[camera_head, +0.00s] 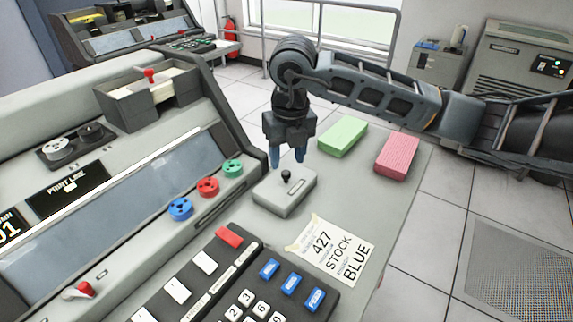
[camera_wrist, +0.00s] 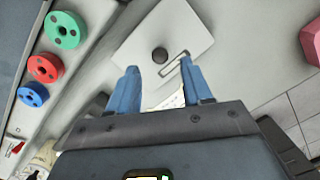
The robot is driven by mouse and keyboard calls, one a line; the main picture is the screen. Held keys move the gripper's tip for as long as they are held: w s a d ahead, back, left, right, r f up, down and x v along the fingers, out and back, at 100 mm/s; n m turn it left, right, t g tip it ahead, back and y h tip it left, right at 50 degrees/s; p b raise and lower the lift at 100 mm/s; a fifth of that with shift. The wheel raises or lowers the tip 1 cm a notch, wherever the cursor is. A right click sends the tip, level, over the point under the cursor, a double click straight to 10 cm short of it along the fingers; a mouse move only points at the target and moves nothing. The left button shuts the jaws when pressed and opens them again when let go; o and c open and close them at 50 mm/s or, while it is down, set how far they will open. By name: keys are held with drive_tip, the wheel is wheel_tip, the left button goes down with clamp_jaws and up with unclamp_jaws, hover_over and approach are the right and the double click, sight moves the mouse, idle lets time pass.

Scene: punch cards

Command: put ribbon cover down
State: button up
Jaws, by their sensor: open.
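The ribbon cover looks to be the grey rectangular plate with a black knob (camera_head: 284,194), lying on the console's side shelf. In the wrist view the cover (camera_wrist: 185,38) shows its round dark knob and a slot outline, ahead of my fingers. My gripper (camera_head: 287,158) is just above and behind the cover, pointing down. In the wrist view my gripper (camera_wrist: 160,85) has its two blue fingers apart, with nothing between them. The knob stands clear of the fingers.
Green (camera_head: 343,136) and pink (camera_head: 397,154) card stacks lie behind and to the right on the shelf (camera_head: 385,205). A paper note (camera_head: 331,249) reads "427 STOCK BLUE". Blue, red and green spools (camera_head: 207,187) sit left on the console. A keypad (camera_head: 262,300) is in front.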

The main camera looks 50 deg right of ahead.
wheel_tip(320, 180, up, 8)
drive_tip(key=shift+s+a+f, duration=0.15)
drive_tip(key=shift+s+a, duration=0.15)
drive_tip(key=shift+s, duration=0.1)
